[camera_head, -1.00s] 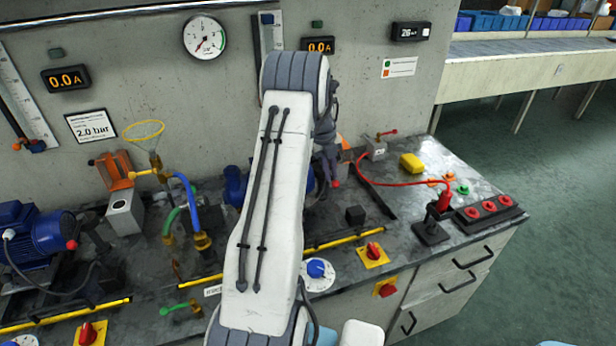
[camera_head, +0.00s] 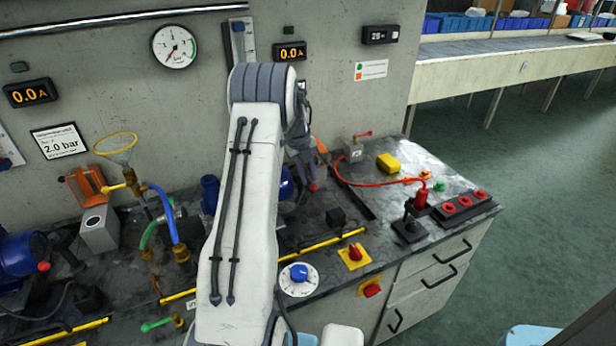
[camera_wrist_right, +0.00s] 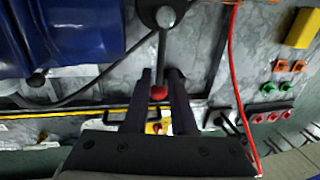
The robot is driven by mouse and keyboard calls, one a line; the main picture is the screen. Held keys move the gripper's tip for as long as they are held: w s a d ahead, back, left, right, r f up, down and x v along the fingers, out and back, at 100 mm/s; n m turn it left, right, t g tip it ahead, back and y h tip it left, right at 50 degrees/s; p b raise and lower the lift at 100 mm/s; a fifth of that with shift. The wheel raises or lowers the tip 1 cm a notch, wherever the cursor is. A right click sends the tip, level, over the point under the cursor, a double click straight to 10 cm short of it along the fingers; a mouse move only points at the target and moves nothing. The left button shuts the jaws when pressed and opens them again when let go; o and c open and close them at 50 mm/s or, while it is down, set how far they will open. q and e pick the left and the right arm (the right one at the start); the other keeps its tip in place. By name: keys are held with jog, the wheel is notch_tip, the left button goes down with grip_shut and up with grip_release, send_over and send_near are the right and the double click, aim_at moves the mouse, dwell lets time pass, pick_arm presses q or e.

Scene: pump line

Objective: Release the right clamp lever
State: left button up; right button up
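The right clamp lever (camera_wrist_right: 161,55) shows in the right wrist view as a thin grey rod with a red ball knob, running from a round grey pivot. In the head view its red knob (camera_head: 314,187) shows just below my right gripper (camera_head: 308,172). In the right wrist view my right gripper (camera_wrist_right: 160,73) has its two dark fingers apart, one on each side of the rod, with the knob in line with the gap. I cannot tell whether they touch it. In the head view my right arm hides much of the pump. My left gripper is not in view.
A blue motor (camera_wrist_right: 85,30) lies close left of the gripper in the right wrist view. A red cable (camera_head: 375,184) runs across the bench to a black stand. A yellow block (camera_head: 388,163) and red sockets (camera_head: 464,202) are to the right. A yellow pipe runs along the front.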

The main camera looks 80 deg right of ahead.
notch_tip(320, 180, up, 10)
jog(key=w+a+b, duration=0.1)
jog(key=shift+w+r, duration=0.15)
jog(key=shift+w, duration=0.2)
jog(key=shift+a, duration=0.1)
dwell(0.3)
